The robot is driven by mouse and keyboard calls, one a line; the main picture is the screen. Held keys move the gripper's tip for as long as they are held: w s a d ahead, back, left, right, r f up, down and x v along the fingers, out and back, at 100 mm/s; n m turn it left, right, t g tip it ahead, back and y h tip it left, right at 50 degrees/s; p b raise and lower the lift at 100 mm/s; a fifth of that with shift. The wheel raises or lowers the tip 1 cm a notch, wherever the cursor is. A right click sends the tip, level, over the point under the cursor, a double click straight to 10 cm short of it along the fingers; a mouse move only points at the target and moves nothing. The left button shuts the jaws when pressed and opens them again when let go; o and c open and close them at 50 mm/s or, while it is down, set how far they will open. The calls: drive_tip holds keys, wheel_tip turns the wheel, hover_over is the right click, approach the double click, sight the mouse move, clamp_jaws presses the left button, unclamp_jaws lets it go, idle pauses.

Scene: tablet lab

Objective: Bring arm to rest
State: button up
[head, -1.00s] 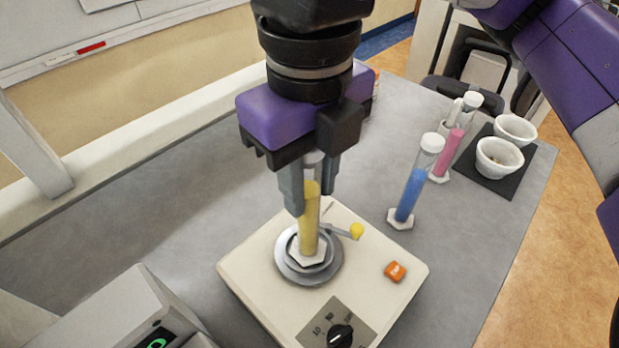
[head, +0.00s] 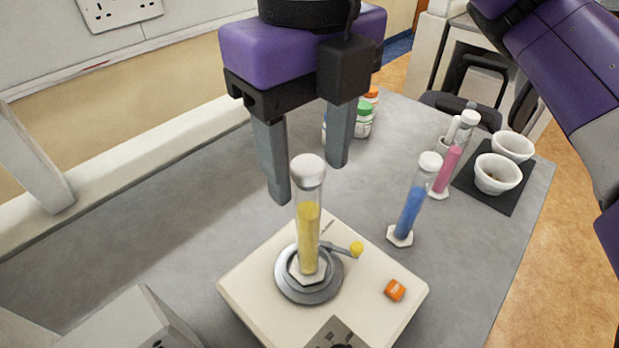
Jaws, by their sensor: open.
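My gripper (head: 308,183) is open and empty. Its two grey fingers hang above and a little behind the top of a capped tube of yellow powder (head: 308,228). The yellow tube stands upright on its white foot on the round metal plate (head: 335,283) of a cream machine (head: 375,312). My fingers appear clear of the tube. My purple and grey arm also shows at the upper right.
A blue tube (head: 411,210) and a pink tube (head: 447,170) stand to the right. Two white bowls (head: 498,176) sit on a dark mat (head: 513,203). Bottles with green (head: 364,107) and orange caps stand behind my gripper. The grey bench (head: 130,235) is clear at left.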

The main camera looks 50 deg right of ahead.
drive_tip(key=shift+r, duration=0.45)
drive_tip(key=shift+r, duration=0.1)
